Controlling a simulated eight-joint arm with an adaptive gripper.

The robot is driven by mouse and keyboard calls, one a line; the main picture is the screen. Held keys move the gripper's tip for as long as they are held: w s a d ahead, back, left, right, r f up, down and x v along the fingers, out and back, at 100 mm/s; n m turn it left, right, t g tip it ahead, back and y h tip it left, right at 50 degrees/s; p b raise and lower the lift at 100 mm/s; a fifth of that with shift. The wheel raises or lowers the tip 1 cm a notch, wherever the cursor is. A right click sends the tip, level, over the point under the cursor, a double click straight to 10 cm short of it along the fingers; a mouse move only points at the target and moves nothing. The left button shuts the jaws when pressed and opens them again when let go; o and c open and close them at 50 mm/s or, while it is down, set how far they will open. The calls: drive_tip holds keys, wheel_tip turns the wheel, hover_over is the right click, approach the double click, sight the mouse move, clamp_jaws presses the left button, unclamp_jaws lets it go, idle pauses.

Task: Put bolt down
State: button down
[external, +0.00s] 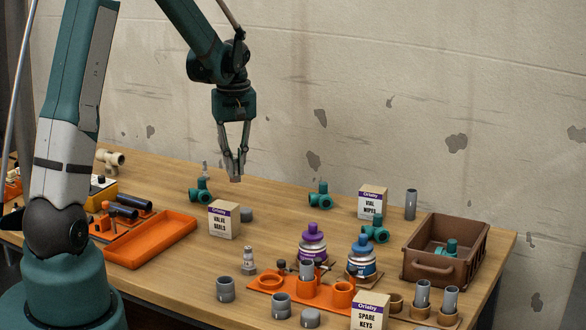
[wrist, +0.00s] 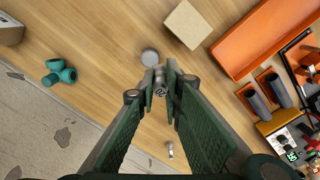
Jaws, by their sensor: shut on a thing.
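My gripper (external: 235,177) hangs above the back left part of the wooden table, pointing down. Its fingers are shut on a small grey metal bolt (wrist: 160,88), seen end-on between the fingertips in the wrist view. In the external view only a small grey end of the bolt (external: 236,179) shows below the fingertips. The bolt is held clear of the tabletop (external: 275,208). The fingers hide most of its length.
A Valve Seals carton (external: 223,220) and a grey cap (external: 247,215) stand below my gripper. Teal tees (external: 201,192) lie nearby. An orange tray (external: 150,241) is at left, a brown crate (external: 418,262) at right. Purple and blue bottles stand in front. Bare wood lies between the tees.

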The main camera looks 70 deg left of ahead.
drive_tip(key=w+a, duration=0.2)
drive_tip(key=a, duration=1)
drive_tip(key=w+a+f+p, duration=0.1)
drive_tip(key=a, duration=1.1)
drive_tip(key=shift+w+a+f, duration=0.15)
drive_tip(key=shift+w+f, duration=0.1)
drive_tip(key=shift+w, duration=0.1)
drive_tip(key=shift+f, duration=0.15)
drive_tip(key=shift+f+b, duration=0.3)
drive_tip(key=shift+f, duration=2.7)
drive_tip(key=shift+f, duration=1.85)
drive_tip(key=shift+f+b, duration=0.2)
drive_tip(key=shift+b, duration=0.2)
drive_tip(key=c, duration=2.5)
unclamp_jaws()
drive_tip(key=shift+o, duration=0.2)
